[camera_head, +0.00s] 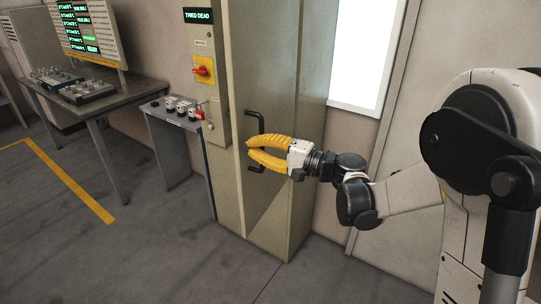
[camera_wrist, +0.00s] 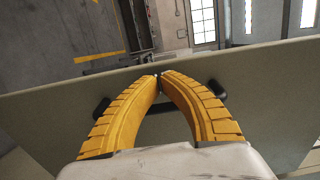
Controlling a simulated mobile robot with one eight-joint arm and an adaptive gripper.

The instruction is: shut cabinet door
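The tall beige cabinet (camera_head: 275,215) stands in the middle of the head view. Its door (camera_head: 264,60) carries a black upright bar handle (camera_head: 254,117). In the wrist view the door (camera_wrist: 55,125) crosses the picture, with floor showing beyond its edge. My gripper (camera_head: 249,146) is at the handle's mid-height, its yellow fingers curved and their tips together. I cannot tell whether the fingers touch the handle or how far the door stands open.
A panel with a red and yellow switch (camera_head: 202,69) is left of the door. A small control stand (camera_head: 172,113) and a desk (camera_head: 115,95) stand further left. A bright window (camera_head: 363,50) is at right. The floor (camera_head: 130,250) in front is clear.

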